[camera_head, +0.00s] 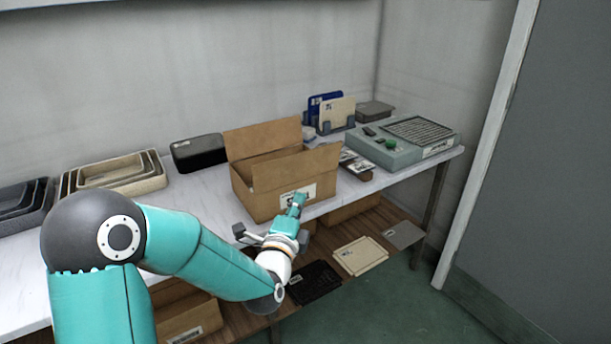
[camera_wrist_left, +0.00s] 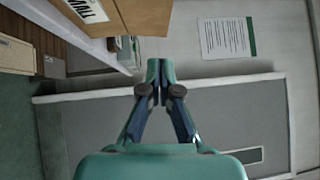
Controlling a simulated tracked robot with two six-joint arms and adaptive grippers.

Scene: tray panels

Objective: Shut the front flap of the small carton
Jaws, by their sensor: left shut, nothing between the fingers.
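The small brown carton (camera_head: 250,199) stands on the white worktop near its front edge. Its front flap (camera_head: 296,168) stands up, tilted, above the front face with the white label. The back flap (camera_head: 263,138) also stands up, so the top is open. My left gripper (camera_head: 297,199) is shut and empty, in front of the labelled front face and below the front flap. The left wrist view shows its fingertips together (camera_wrist_left: 160,70), with part of the carton (camera_wrist_left: 142,14) at upper left, apart from them. My right gripper is not in view.
A black case (camera_head: 197,152) and nested trays (camera_head: 145,186) lie left of the carton. A grey-green device (camera_head: 405,142) and a rack with upright panels (camera_head: 333,115) stand to the right. A lower wooden shelf holds flat panels (camera_head: 361,256) and boxes.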

